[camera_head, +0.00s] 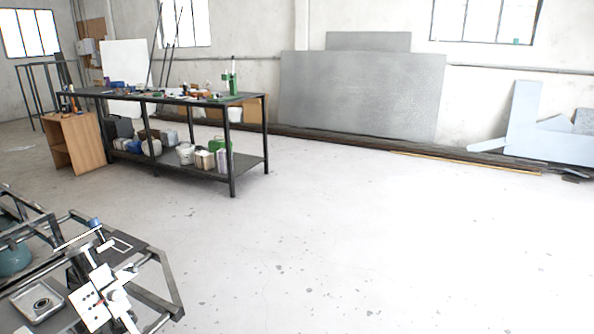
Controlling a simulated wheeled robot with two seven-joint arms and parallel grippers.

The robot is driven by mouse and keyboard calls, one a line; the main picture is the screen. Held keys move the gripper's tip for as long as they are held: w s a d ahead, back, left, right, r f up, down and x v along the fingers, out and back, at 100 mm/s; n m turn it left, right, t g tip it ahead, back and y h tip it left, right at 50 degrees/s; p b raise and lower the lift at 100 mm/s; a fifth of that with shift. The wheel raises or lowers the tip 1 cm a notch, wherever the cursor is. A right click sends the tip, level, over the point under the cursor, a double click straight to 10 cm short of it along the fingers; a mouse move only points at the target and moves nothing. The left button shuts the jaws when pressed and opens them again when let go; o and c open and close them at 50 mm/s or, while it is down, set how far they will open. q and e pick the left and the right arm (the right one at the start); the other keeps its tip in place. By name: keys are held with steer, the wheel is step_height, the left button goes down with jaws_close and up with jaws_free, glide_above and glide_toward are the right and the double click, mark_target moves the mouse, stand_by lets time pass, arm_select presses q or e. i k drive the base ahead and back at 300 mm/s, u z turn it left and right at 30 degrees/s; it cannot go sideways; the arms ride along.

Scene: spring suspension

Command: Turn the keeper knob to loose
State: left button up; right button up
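A device with a white plate (94,299) that has several small dark holes stands at the bottom left, on a dark metal-framed bench (160,262). Grey and white rods and fittings surround the plate. A small blue cap-like part (95,222) shows at the bench's far edge. I cannot tell which of these small parts is the keeper knob, or how it is set. Neither of my grippers can be made out in this view.
A square metal tray (38,303) lies on the bench, left of the device. A long dark workbench (190,99) with tools and containers stands further back, beside a wooden cabinet (75,143). Grey sheets (360,95) lean on the wall. The floor at centre and right is clear.

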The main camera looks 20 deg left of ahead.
mark_target(94, 222)
steer(key=u, duration=0.95)
steer(key=i, duration=1.35)
steer(key=u, duration=1.35)
